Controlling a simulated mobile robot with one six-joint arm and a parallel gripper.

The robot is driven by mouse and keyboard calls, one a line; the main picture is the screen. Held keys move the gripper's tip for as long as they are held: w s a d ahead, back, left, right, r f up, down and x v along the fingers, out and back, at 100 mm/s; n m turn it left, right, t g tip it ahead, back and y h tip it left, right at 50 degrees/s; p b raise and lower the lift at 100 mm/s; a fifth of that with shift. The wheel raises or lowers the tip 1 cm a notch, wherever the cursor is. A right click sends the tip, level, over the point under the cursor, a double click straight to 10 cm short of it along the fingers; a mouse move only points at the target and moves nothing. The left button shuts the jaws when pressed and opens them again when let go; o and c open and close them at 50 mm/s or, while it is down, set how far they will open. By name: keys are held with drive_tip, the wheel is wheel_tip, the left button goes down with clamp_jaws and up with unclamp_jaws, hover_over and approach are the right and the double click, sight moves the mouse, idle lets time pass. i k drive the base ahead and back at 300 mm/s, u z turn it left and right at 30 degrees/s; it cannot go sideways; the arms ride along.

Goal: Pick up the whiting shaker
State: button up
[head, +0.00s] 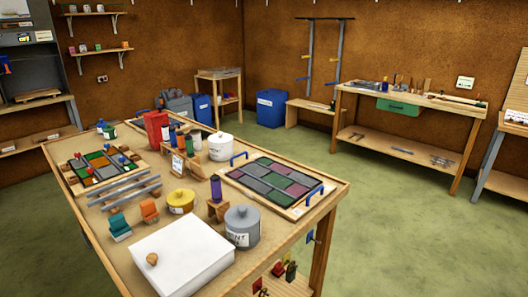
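My gripper is not in view. I cannot tell for certain which container is the whiting shaker, as the labels are too small to read surely. On the wooden workbench (130,215), a white lidded pot (221,148) with a label stands behind the leaded panel (278,182). A grey lidded pot (242,228) with a label stands at the near right. A low yellow lidded pot (180,202) is left of it. A purple bottle (216,190) stands upright by a small wooden block. Several coloured bottles (187,146) stand in a wooden rack near the bench's middle.
A large white block (185,255) with a round wooden knob fills the near bench corner. A red container (156,128) stands behind the rack. A tray of coloured glass (100,165) lies at left. Green floor (390,225) is open to the right, before another workbench (430,103).

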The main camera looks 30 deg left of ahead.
sight(196, 133)
drive_tip(key=i, duration=5.65)
